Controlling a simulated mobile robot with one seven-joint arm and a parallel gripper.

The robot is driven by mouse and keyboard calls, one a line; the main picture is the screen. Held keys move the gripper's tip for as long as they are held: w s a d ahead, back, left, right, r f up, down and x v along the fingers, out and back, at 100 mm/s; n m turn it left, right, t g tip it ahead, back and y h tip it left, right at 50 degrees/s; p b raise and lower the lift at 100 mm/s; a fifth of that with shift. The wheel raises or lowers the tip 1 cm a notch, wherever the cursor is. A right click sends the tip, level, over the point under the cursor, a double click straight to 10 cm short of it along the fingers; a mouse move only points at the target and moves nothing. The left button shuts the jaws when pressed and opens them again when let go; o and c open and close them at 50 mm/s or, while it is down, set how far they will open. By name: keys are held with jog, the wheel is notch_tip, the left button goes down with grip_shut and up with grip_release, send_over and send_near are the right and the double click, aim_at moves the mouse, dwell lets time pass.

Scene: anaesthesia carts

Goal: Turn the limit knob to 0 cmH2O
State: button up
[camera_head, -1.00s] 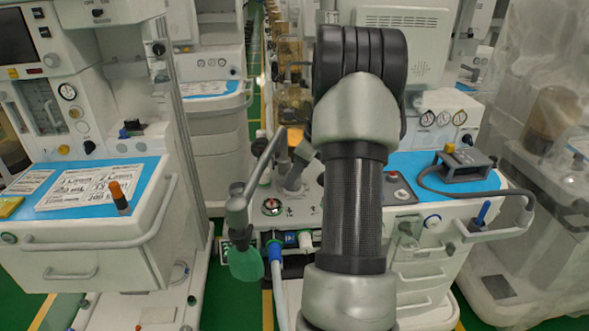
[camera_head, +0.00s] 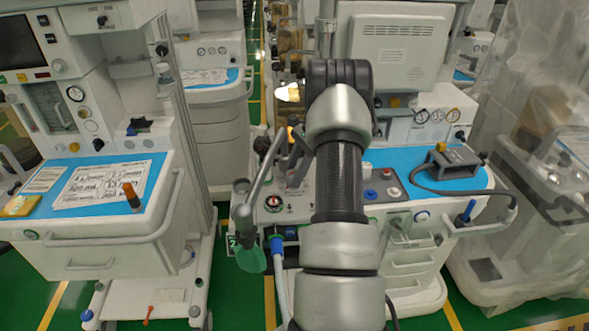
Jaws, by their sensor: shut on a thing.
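My arm rises through the middle of the head view and bends away at its dark ribbed wrist. My gripper is hidden behind it, so I cannot see its fingers or what is between them. The middle anaesthesia cart (camera_head: 400,217) stands behind my arm. Its breathing block carries a round gauge (camera_head: 273,203) with a red mark, just left of my forearm. Grey and dark fittings (camera_head: 300,165) stand close beside my arm. I cannot tell the limit knob among them, and its setting cannot be read.
A bent grey tube arm (camera_head: 262,175) with a green bag (camera_head: 249,257) hangs left of my forearm. A left cart (camera_head: 110,240) stands close by. A grey device (camera_head: 452,162) lies on the blue top at right. A plastic-covered cart (camera_head: 535,190) stands far right. Green floor shows between carts.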

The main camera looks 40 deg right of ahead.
jog(key=shift+n, duration=0.5)
jog(key=o, duration=1)
jog(key=shift+o, duration=0.2)
jog(key=m+b, duration=0.2)
jog(key=f+m+t+b, duration=0.1)
jog(key=m+b, duration=0.1)
jog(key=shift+s+m+t+h, duration=0.15)
jog(key=shift+m+t+h, duration=0.15)
jog(key=shift+m, duration=0.1)
jog(key=m+t+h+b, duration=0.1)
jog(key=m+b, duration=0.3)
jog(key=b, duration=0.1)
jog(key=m+b, duration=0.2)
jog(key=m+t+h+b, duration=0.1)
jog(key=m+b, duration=0.1)
jog(key=b, duration=0.1)
jog(key=shift+a+h, duration=0.15)
jog(key=shift+h, duration=0.15)
jog(key=p+v, duration=0.5)
jog(key=v, duration=1.3)
jog(key=shift+r+m, duration=0.25)
jog(key=shift+m, duration=0.05)
